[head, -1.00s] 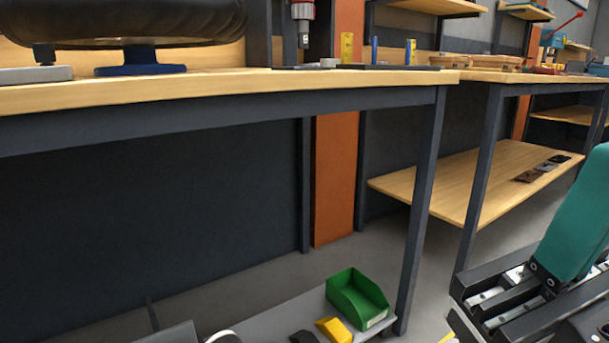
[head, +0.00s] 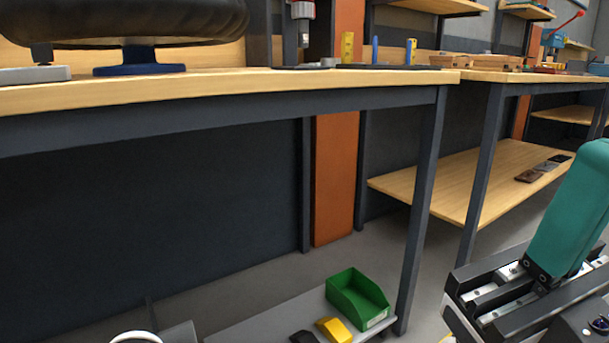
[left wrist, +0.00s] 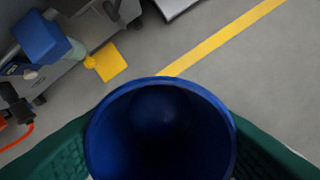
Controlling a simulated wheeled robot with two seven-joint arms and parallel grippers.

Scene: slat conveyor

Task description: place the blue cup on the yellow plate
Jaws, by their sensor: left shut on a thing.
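The blue cup (left wrist: 160,130) fills the lower middle of the left wrist view, its open mouth facing the camera. My left gripper (left wrist: 160,150) is shut on it, with a dark green finger on either side. The left gripper's fingers and the cup do not show in the head view. At the right edge of the head view, part of my right gripper (head: 568,215) shows, with one teal finger on a dark railed body. Its other finger is outside the picture, so its opening cannot be judged. No yellow plate can be made out for certain.
A long wooden workbench (head: 250,87) crosses the head view. Below it, a green bin (head: 357,298) and a yellow bin (head: 334,329) sit on a low grey surface. The left wrist view shows grey floor, a yellow line (left wrist: 220,40) and a flat yellow piece (left wrist: 110,63).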

